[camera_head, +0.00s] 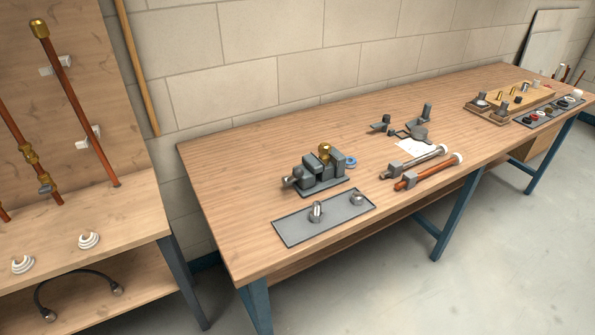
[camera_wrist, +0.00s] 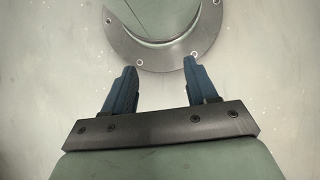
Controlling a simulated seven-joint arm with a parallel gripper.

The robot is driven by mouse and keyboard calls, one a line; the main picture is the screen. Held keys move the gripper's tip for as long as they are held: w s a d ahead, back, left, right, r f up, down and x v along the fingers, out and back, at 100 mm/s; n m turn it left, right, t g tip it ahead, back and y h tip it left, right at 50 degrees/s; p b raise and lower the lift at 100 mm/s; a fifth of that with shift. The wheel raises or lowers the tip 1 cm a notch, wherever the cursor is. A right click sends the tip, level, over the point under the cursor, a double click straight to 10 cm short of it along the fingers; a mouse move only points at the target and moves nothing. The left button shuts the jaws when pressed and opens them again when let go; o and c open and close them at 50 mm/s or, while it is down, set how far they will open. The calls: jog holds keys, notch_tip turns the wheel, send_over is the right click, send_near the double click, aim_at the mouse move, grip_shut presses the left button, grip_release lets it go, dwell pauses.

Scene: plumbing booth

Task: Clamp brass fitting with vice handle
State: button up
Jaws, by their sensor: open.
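A grey bench vice (camera_head: 318,179) stands on the wooden workbench (camera_head: 235,190) in the head view. The brass fitting (camera_head: 324,150) shows at the top of the vice, between its jaws; I cannot tell whether they touch it. The vice handle (camera_head: 292,180) is at the left end of the vice. My gripper (camera_wrist: 159,78) shows only in the wrist view, with its two blue fingers apart and nothing between them. It is away from the vice, which is not in the wrist view.
A grey tray (camera_head: 290,232) with metal parts lies in front of the vice. Two pipe wrenches (camera_head: 425,172) lie to its right. A wooden board with fittings (camera_head: 508,105) is at the far right. The bench's left end is clear. A pipe panel (camera_head: 85,45) stands at left.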

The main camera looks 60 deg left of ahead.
jog(key=w+a+r+t, duration=0.25)
jog(key=w+r, duration=0.45)
jog(key=w, duration=0.5)
jog(key=w+a+r+t, duration=0.1)
jog(key=w+r+t, duration=0.2)
jog(key=w+r, duration=0.65)
jog(key=w+a+r+m+t+y, duration=0.15)
jog(key=w+a+r, duration=0.25)
jog(key=w+a, duration=0.45)
jog(key=w+a+r+m+t+y, duration=0.1)
jog(key=a+r+m+y, duration=0.3)
jog(key=a, duration=0.6)
jog(key=a+r+n+t+y, duration=0.15)
jog(key=a+r, duration=0.35)
jog(key=a, duration=0.6)
jog(key=m+g+y, duration=0.3)
jog(key=m+y, duration=0.8)
jog(key=m, duration=0.3)
send_near(291, 178)
jog(key=d+r, duration=0.4)
jog(key=d, duration=0.1)
jog(key=a, duration=1.3)
jog(key=shift+w+a+r, duration=0.15)
jog(key=shift+w+a, duration=0.1)
jog(key=shift+a, duration=0.15)
jog(key=shift+c, duration=0.2)
